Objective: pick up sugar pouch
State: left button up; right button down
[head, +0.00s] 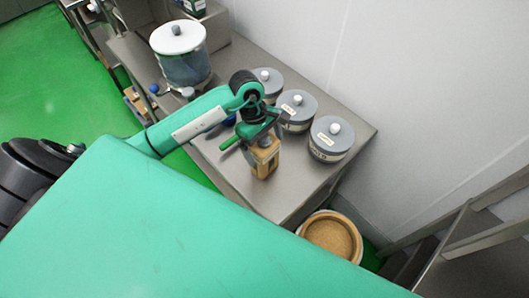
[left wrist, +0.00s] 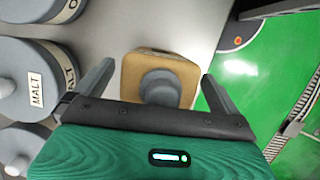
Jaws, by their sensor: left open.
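A tan, squarish pouch with a round grey cap, which I take for the sugar pouch (head: 265,162), stands upright near the front edge of the steel table. No readable label shows on it. My left gripper (head: 262,138) is above the pouch, pointing down. In the left wrist view the open left gripper (left wrist: 156,72) has one finger on each side of the pouch (left wrist: 133,72), with the grey cap between them. A gap shows at both fingers, so they look apart from it. My right gripper is not in view.
Several grey lidded jars (head: 332,140) stand behind and right of the pouch; one reads MALT (left wrist: 35,88) in the wrist view. A clear white-lidded tank (head: 181,60) is at the table's far left. A round tub of brown grain (head: 330,235) stands below the table's right end.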

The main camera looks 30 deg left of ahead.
pick_arm(q)
jog(key=shift+f, duration=0.1)
jog(key=shift+c, duration=0.9)
jog(key=c, duration=1.7)
